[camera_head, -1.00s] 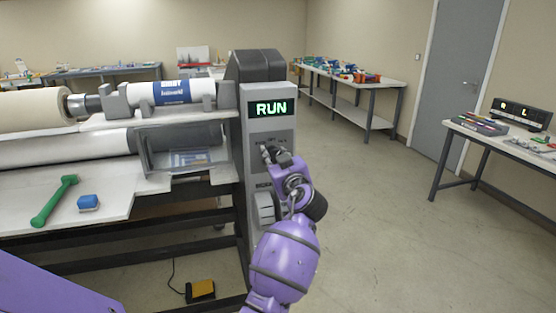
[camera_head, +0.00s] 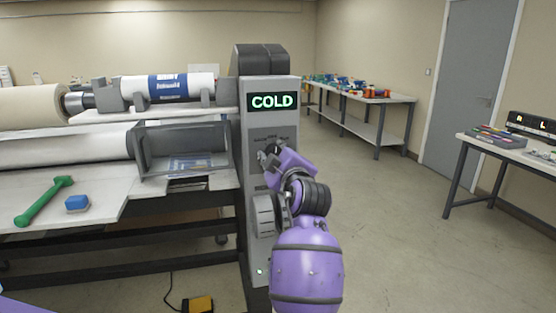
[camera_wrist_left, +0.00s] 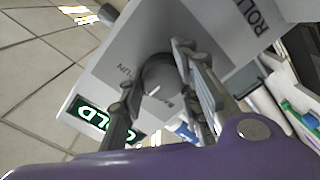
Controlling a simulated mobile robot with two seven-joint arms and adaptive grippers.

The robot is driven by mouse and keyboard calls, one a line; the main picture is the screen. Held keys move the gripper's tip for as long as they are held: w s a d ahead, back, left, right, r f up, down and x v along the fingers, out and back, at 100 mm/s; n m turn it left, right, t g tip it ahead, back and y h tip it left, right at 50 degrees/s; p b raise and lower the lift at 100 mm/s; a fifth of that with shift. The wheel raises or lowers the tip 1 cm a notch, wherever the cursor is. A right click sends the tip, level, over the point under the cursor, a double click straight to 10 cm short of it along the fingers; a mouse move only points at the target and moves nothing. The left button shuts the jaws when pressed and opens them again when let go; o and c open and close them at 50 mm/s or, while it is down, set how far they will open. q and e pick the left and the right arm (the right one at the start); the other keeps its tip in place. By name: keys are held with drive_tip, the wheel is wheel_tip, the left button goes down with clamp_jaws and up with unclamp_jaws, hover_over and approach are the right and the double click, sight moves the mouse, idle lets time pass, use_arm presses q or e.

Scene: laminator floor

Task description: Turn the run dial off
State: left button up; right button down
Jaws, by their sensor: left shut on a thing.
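The run dial (camera_wrist_left: 158,74) is a round grey knob with a pale pointer mark, on the grey control panel (camera_head: 284,120). In the left wrist view, a "RUN" label is beside it. My left gripper (camera_head: 267,156) is shut on the dial, with a finger on either side of it in the left wrist view (camera_wrist_left: 153,70). In the head view the gripper mostly hides the dial. The display (camera_head: 274,101) above it reads "COLD" in green. My right gripper is not in view.
An orange pedal (camera_head: 199,304) lies on the floor. Open floor (camera_head: 390,220) lies to the right.

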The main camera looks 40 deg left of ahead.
use_arm(q)
drive_tip(key=shift+w+d+r, duration=0.1)
drive_tip(key=shift+r, duration=0.15)
drive_tip(key=o, duration=1.1)
drive_tip(key=shift+f, duration=0.1)
drive_tip(key=v, duration=1.2)
